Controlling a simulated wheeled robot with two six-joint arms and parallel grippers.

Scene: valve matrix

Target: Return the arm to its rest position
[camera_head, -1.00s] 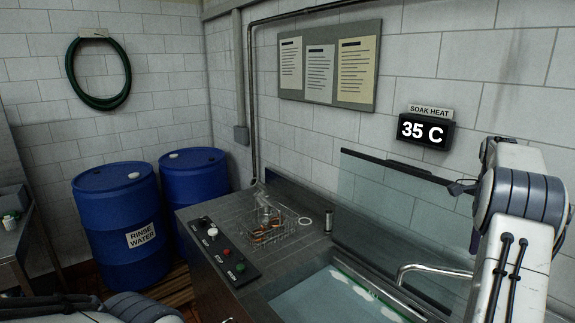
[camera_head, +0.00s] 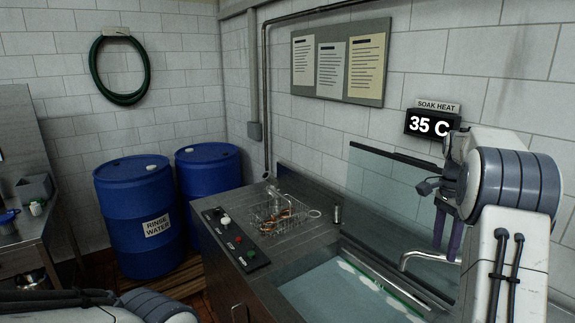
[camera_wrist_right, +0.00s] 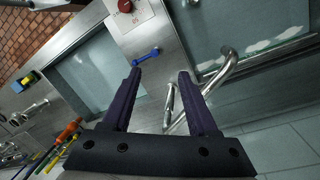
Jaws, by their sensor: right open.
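My right arm (camera_head: 515,185) comes in at the right of the head view, raised in front of the tiled wall. Its right gripper (camera_head: 447,250) hangs with dark fingers pointing down near the chrome tap (camera_head: 425,257). In the right wrist view the right gripper (camera_wrist_right: 160,74) is open, with nothing between its fingers. Part of my left arm (camera_head: 90,303) shows along the bottom left edge of the head view. Its gripper is out of view.
A sink (camera_head: 345,298) and glass panel (camera_head: 385,195) lie close to the right arm. A wire basket (camera_head: 275,222) and control panel (camera_head: 232,238) sit on the counter. Blue drums (camera_head: 135,215) stand left. A blue lever (camera_wrist_right: 146,54) and red knob (camera_wrist_right: 125,6) show in the wrist view.

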